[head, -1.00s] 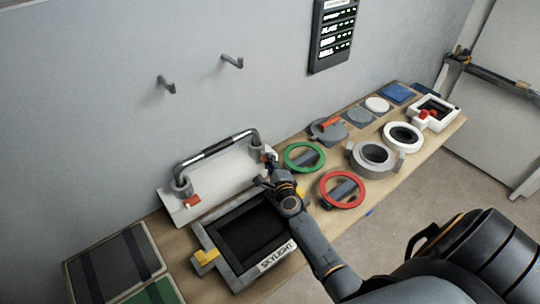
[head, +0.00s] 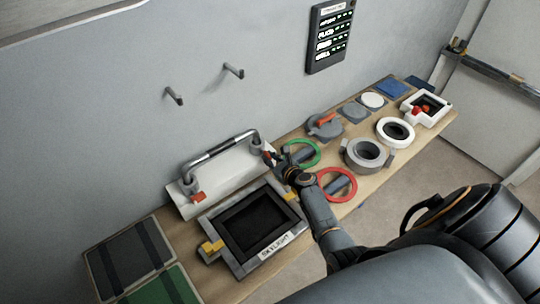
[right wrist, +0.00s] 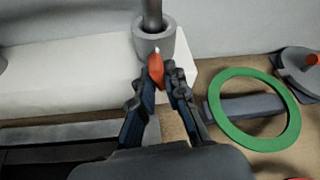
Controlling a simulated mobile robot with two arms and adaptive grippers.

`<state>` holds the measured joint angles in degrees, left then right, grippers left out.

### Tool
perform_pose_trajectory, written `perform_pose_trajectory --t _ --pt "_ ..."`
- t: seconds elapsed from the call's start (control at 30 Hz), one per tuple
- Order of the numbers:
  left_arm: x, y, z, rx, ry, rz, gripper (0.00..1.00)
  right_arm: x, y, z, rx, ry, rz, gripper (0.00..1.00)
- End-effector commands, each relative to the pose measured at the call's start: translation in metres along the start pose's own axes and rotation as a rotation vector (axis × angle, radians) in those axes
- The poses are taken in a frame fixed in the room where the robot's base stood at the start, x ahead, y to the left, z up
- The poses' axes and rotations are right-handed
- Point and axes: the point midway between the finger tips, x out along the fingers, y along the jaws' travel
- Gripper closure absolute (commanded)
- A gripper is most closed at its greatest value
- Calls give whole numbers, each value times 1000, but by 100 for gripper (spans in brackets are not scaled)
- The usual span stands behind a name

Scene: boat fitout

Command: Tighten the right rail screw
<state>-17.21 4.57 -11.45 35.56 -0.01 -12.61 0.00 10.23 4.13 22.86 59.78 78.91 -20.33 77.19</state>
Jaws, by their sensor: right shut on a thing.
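The grab rail (head: 218,151) is a grey bar with two round feet on a white base plate (head: 222,183) at the wall. The left rail screw (head: 198,196) has a red head at the left foot. The right rail screw (right wrist: 156,68), also red with a pale tip, stands at the right foot (right wrist: 155,38). My right gripper (right wrist: 163,80) is shut on this red screw, its fingers on either side of it. In the head view, my right gripper (head: 275,160) partly hides the screw. My left gripper is not in view.
A framed skylight hatch (head: 210,229) with yellow latches lies in front of the rail. A green ring (head: 318,150) and a red ring (head: 354,190) are close right of my arm. Grey and white round fittings stand farther along the bench. Two hooks and a display panel (head: 331,37) are on the wall.

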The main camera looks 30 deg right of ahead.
Motion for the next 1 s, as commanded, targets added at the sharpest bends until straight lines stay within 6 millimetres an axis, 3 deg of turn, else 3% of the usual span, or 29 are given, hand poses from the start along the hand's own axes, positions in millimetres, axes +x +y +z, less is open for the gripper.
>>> perform_pose_trajectory --t 0.57,1.0 --pt "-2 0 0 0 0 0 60 1 -4 -1 507 0 210 100" --pt "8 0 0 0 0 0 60 2 -5 -4 894 0 370 100"
